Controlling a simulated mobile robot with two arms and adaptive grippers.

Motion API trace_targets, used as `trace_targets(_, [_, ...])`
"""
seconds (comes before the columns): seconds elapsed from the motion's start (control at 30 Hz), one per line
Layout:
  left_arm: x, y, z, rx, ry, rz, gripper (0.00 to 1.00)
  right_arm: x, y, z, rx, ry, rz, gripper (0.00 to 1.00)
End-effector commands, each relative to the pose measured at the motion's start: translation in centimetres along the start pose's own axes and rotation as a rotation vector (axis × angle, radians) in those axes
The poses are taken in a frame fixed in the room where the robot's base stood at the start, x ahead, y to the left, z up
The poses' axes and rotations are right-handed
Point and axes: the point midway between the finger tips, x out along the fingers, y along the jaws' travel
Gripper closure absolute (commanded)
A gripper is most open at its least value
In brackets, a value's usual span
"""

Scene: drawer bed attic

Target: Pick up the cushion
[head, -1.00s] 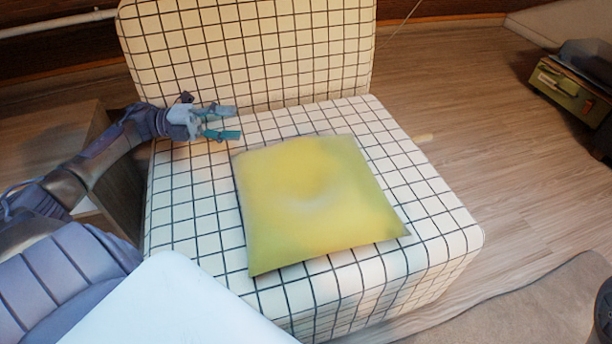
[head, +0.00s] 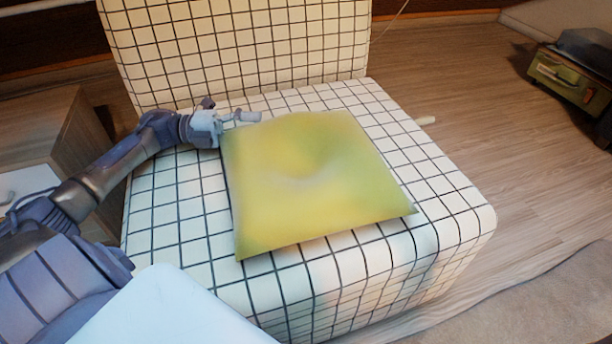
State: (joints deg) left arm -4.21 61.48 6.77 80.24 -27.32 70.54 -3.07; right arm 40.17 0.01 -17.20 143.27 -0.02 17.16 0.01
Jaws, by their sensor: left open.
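The cushion (head: 310,185) is a square yellow-green pillow with a dent in its middle. It lies flat on the seat of a white armchair (head: 440,200) with a dark grid pattern. My left gripper (head: 238,122) is open at the cushion's back left corner. One finger shows just behind the cushion's back edge. The other finger is hidden, apparently by the cushion's corner, and I cannot tell whether it touches. My right gripper is out of view.
The chair's backrest (head: 240,45) rises behind my left gripper. A wooden cabinet (head: 50,130) stands left of the chair, close to my arm. A green case (head: 565,80) sits at the far right. Wooden floor (head: 470,95) is open right of the chair.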

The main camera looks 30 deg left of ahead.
Motion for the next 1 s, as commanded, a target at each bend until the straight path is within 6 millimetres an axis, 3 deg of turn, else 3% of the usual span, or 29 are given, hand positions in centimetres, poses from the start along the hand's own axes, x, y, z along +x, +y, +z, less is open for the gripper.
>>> trace_targets(0.33, [0.96, -0.05, 0.0, 0.0, -0.001, 0.0, 0.45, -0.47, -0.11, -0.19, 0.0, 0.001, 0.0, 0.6])
trace_targets(0.67, [0.93, -0.02, -0.01, 0.0, -0.001, 0.0, 1.0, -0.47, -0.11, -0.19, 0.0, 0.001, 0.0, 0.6])
trace_targets(1.0, [0.93, -0.08, -0.01, -0.001, 0.0, -0.001, 1.0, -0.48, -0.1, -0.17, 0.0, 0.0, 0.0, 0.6])
